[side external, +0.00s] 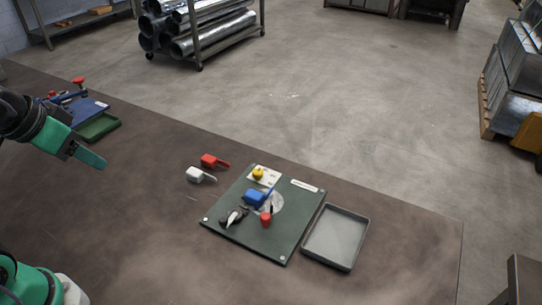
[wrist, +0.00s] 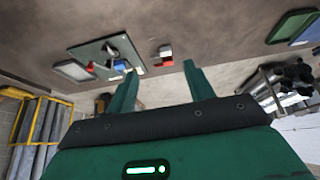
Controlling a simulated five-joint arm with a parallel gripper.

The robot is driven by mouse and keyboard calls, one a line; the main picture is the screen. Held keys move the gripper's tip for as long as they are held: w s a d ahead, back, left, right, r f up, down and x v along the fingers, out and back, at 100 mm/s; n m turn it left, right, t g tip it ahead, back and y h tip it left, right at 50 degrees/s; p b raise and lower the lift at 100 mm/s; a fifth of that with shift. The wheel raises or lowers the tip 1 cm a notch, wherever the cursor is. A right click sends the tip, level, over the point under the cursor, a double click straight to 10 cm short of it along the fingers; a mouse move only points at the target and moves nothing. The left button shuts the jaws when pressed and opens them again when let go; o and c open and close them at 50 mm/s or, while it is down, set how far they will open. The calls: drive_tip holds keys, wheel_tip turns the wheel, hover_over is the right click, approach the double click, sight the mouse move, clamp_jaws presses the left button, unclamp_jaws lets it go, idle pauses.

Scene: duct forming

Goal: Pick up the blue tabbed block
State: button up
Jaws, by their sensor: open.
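The blue tabbed block (side external: 257,197) lies on the dark green board, partly over a pale round patch, with its tab pointing up and right. It also shows small in the wrist view (wrist: 121,65), close to the left fingertip in the picture. My gripper (side external: 92,159) is at the far left in the side view, raised over the table and well away from the block. In the wrist view my gripper (wrist: 158,68) has its two fingers wide apart with nothing held between them.
A red tabbed block (side external: 212,160) and a white tabbed block (side external: 199,175) lie left of the board (side external: 293,211). A red cylinder (side external: 265,219), a black-and-white tool (side external: 234,216) and a yellow knob (side external: 258,173) surround the blue block. A grey tray (side external: 335,239) sits right.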

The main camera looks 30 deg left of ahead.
drive_tip(key=shift+w, duration=0.1)
drive_tip(key=m+g, duration=0.6)
drive_tip(key=m, duration=1.1)
hover_over(253, 193)
wheel_tip(253, 193, down, 14)
drive_tip(key=shift+a+r, duration=0.1)
drive_tip(key=shift+d+f+m, duration=0.2)
drive_tip(key=shift+f+m, duration=0.15)
drive_tip(key=shift+m, duration=0.05)
drive_tip(key=shift+f, duration=0.1)
drive_tip(key=shift+f, duration=1.2)
